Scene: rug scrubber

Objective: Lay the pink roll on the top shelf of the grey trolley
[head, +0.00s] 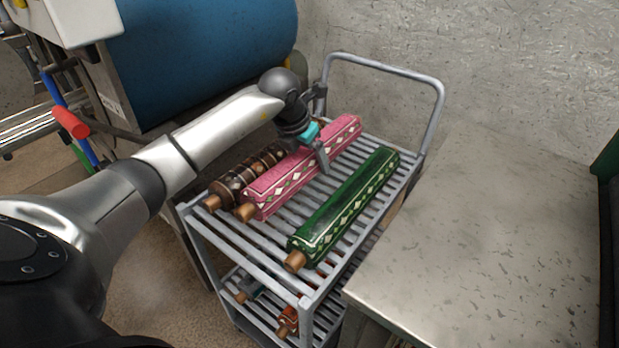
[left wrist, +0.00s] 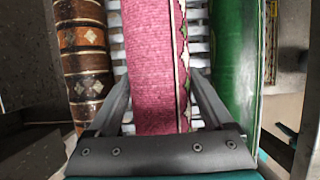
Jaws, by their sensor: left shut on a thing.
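The pink roll (head: 285,181) has a white-diamond band and a wooden core end. It lies lengthwise over the slatted top shelf (head: 268,226) of the grey trolley (head: 437,112), between a brown roll and a green roll. My left gripper (head: 310,150) is over its middle; in the left wrist view the fingers (left wrist: 158,88) stand on both sides of the pink roll (left wrist: 150,50), shut on it. The roll looks level and at slat height; whether it rests fully on the slats is hard to tell. My right gripper is not in view.
The brown patterned roll (head: 232,184) lies close on the left and the green roll (head: 345,208) on the right, with bare slats between pink and green. More rolls lie on the lower shelf (head: 326,318). A grey table (head: 480,240) stands right; a blue drum (head: 205,55) stands behind left.

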